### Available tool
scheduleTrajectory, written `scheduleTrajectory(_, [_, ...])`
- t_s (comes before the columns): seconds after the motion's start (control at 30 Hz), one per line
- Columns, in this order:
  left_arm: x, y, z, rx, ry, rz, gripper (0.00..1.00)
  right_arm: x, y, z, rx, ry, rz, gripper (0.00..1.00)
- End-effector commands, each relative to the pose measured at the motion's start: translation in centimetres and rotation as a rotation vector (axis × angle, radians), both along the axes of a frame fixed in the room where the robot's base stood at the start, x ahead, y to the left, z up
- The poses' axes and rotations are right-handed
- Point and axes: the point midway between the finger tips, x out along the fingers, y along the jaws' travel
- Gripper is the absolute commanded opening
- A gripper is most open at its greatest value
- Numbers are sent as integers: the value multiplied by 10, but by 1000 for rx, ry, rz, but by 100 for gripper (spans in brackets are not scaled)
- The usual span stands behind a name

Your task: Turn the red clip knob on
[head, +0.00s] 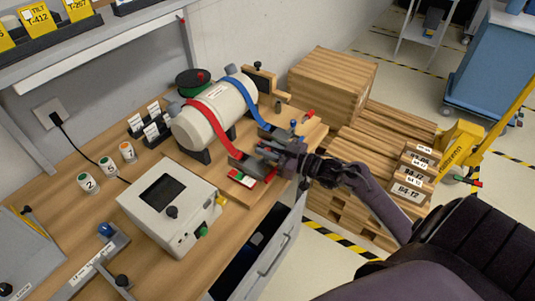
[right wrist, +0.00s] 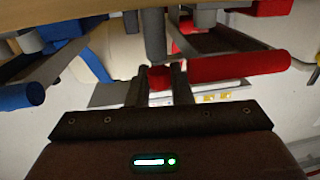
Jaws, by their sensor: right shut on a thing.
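The red strap (head: 222,128) runs over a white tank (head: 215,112) and down to a grey metal clip (head: 247,163) at the wooden base's front edge. A red piece with a white label (head: 242,179) lies beside the clip. My right gripper (head: 265,151) reaches in from the right at this clip. In the right wrist view the fingers (right wrist: 161,84) are closed around a small red knob (right wrist: 160,76), mostly hidden between them. A red bar handle (right wrist: 240,66) lies just right of the fingers there. My left gripper is not in view.
A blue strap (head: 242,92) and its clip sit farther along the tank; its blue handle (right wrist: 22,97) shows at left in the wrist view. A white control box (head: 172,205) stands left of the gripper. An open drawer (head: 268,250) juts out below. Wooden crates (head: 330,85) stand behind.

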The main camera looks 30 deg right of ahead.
Motion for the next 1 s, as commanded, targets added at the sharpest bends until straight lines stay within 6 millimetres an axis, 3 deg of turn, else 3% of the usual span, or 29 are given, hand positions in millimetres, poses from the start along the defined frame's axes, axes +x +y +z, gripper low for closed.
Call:
scheduleTrajectory(0.33, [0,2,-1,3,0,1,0,0,0,0,1,3,12,0])
scheduleTrajectory(0.37, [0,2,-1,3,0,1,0,0,0,0,1,3,12,23])
scheduleTrajectory(0.5, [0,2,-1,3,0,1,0,0,0,0,1,3,12,39])
scheduleTrajectory(0.8, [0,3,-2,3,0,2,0,-3,-2,-1,0,2,11,39])
scheduleTrajectory(1.0, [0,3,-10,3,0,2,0,-27,-15,-4,-2,6,11,39])
